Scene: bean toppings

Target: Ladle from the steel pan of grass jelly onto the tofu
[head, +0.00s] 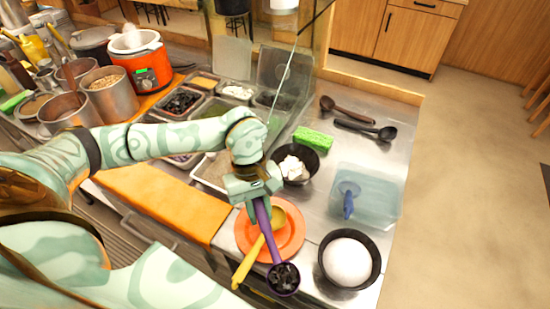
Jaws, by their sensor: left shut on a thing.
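My left gripper (256,192) is shut on the handle of a purple ladle (264,222). The ladle points down and its bowl, at the front counter edge, holds dark pieces that look like grass jelly (284,277). A black bowl with white chunks (292,166) stands just right of the gripper. Another black bowl (347,283) at the front right holds a smooth white mound (348,261); I cannot tell for sure which white food is the tofu. A steel pan of dark pieces (180,103) sits in the topping row further back. My right gripper is out of view.
An orange plate (292,238) with a yellow ladle (248,262) lies under the purple ladle. A blue translucent tub (378,202), a green sponge (313,139) and two dark spoons (368,130) lie to the right. A glass pane (300,75) rises behind. Steel pots crowd the left.

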